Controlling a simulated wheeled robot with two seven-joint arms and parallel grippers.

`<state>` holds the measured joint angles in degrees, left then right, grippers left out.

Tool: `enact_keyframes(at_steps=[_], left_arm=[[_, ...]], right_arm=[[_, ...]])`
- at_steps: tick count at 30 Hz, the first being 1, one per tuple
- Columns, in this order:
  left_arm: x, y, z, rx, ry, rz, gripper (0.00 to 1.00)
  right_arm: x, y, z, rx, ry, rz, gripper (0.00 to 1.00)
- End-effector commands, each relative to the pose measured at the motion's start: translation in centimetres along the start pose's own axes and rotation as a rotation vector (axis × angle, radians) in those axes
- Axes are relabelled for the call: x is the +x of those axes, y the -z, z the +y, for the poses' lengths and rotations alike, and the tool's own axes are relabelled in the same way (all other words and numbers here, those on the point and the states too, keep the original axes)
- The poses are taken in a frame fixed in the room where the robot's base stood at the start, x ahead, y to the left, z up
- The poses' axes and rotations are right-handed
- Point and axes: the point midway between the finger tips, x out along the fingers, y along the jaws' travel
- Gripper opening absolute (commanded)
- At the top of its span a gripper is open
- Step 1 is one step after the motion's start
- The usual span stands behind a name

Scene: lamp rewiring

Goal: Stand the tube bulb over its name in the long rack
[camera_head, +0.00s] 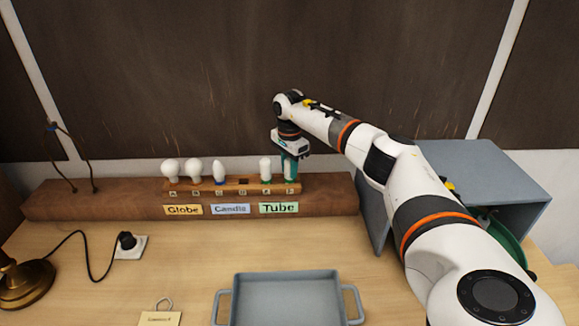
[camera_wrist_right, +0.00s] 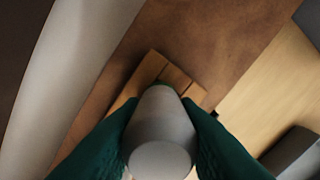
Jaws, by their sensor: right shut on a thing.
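The long wooden rack (camera_head: 231,187) stands on the brown ledge at the back, with name cards below it. The green "Tube" card (camera_head: 279,208) is under its right end. My right gripper (camera_head: 290,168) is over the rack's rightmost place, above the Tube card. Its green fingers are shut on a pale tube bulb (camera_wrist_right: 162,140), upright with its base at the rack. I cannot tell whether it is fully seated. Another tube bulb (camera_head: 265,167) with a green base stands just left of it. My left gripper is not in view.
Two globe bulbs (camera_head: 193,169) and a blue-based candle bulb (camera_head: 219,171) stand in the rack; the place right of the candle is empty. A grey tray (camera_head: 287,277) is in front. A grey open box (camera_head: 480,165) stands right, a brass lamp (camera_head: 22,280) left.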

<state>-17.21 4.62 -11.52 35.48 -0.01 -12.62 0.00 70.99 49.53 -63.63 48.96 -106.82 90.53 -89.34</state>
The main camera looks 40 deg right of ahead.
Motion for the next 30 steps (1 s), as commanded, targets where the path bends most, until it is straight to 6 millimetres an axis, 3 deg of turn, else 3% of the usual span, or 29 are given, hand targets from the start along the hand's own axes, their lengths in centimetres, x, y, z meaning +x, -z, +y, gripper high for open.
enact_keyframes(at_steps=[2,3,7,19,30], left_arm=[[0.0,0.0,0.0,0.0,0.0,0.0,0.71],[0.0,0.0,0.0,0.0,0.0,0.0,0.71],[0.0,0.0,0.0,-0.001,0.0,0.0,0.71],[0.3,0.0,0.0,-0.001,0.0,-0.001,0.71],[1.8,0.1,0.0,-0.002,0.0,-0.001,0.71]], right_arm=[[0.1,0.0,0.0,0.0,0.002,0.0,0.06],[0.1,0.0,0.0,0.0,0.002,0.0,0.33],[0.1,0.0,0.0,0.0,0.002,0.0,0.53],[-0.8,0.0,0.1,-0.001,-0.002,0.0,0.53],[-8.2,0.0,0.1,0.0,-0.004,0.0,0.53]])
